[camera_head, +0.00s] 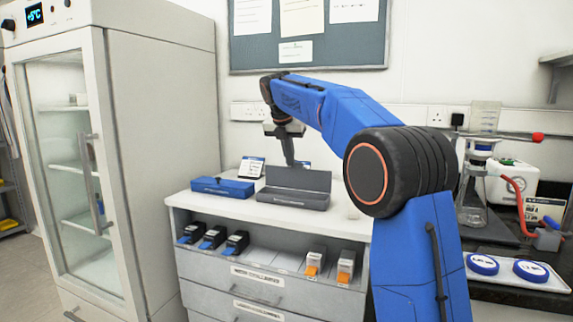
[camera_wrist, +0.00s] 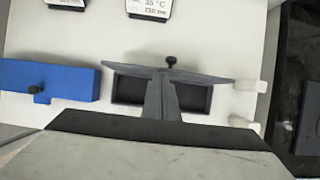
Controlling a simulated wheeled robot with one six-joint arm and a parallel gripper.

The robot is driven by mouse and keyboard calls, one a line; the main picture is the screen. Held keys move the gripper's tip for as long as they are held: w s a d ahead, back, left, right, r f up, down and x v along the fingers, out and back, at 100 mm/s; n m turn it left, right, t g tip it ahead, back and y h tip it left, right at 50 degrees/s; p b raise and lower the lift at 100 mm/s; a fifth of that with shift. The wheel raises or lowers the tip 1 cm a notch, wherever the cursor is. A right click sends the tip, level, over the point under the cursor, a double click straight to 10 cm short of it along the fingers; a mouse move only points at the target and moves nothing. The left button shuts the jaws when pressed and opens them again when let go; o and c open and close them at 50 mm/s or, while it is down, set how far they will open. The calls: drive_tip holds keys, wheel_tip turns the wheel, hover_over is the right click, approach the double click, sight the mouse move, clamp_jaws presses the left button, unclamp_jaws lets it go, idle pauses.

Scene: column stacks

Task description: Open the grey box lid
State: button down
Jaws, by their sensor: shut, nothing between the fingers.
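The grey box (camera_head: 292,199) stands on the white cabinet top. Its lid (camera_head: 300,178) is raised and stands roughly upright along the back edge. In the wrist view the lid (camera_wrist: 205,75) is seen nearly edge-on with a dark knob (camera_wrist: 171,61) behind it. The dark inside of the box (camera_wrist: 130,90) shows on both sides of my fingers. My gripper (camera_head: 291,164) is shut and empty, pointing down at the lid's upper edge. In the wrist view my gripper (camera_wrist: 160,78) is over the box opening, its tips close to the lid; contact cannot be told.
A closed blue box (camera_head: 222,187) sits left of the grey box. Small display cards (camera_head: 252,167) stand behind. A glass-door fridge (camera_head: 80,160) is at left. A flask on a stand (camera_head: 476,190) and blue-lidded dishes (camera_head: 482,264) are on the dark bench at right.

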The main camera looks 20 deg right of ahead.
drive_tip(key=shift+w+d+f, duration=0.1)
drive_tip(key=shift+w+d, duration=0.7)
drive_tip(key=shift+w, duration=0.25)
drive_tip(key=shift+w+d, duration=0.75)
drive_tip(key=shift+w, duration=0.3)
drive_tip(key=v, duration=1.7)
drive_tip(key=s+d+f+m, duration=0.2)
drive_tip(key=s+m, duration=0.5)
drive_tip(key=s, duration=0.4)
drive_tip(key=s+d+f+m+y, duration=0.1)
drive_tip(key=s+f+m+y, duration=0.2)
drive_tip(key=s+f+m, duration=1.8)
drive_tip(key=s+f, duration=1.9)
drive_tip(key=f, duration=0.1)
drive_tip(key=shift+s+d+m+t, duration=0.25)
drive_tip(key=shift+d+m+t, duration=0.1)
drive_tip(key=shift+m+t, duration=0.05)
